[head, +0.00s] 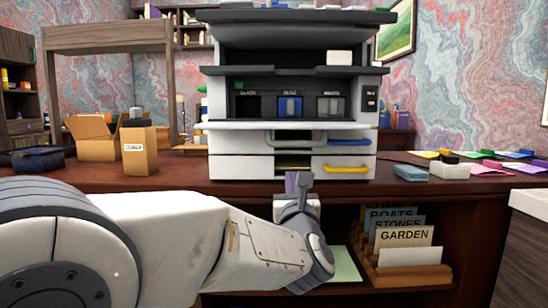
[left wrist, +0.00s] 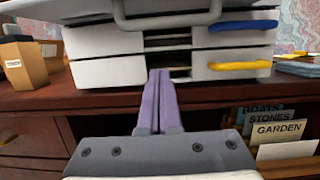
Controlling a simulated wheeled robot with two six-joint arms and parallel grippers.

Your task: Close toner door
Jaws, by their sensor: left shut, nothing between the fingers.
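The printer (head: 222,165) stands on the desk, its front bay open with several toner slots showing. A blue piece (head: 290,107) sits in the middle slot. The toner door (head: 235,126) appears folded down, jutting out below the slots, with a grey handle (head: 288,140). The handle also shows at the top of the left wrist view (left wrist: 165,22). My left gripper (head: 297,182) is shut and empty, with purple fingers pointing at the lower front of the printer. It is below the door handle; in the left wrist view its fingertips (left wrist: 160,75) appear apart from the handle.
Below the door are drawers with a blue handle (head: 349,142) and a yellow handle (head: 345,169). A cardboard box (head: 139,155) stands left. A card rack (head: 410,275) is under the desktop (head: 185,175). Coloured cards (head: 490,170) lie right.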

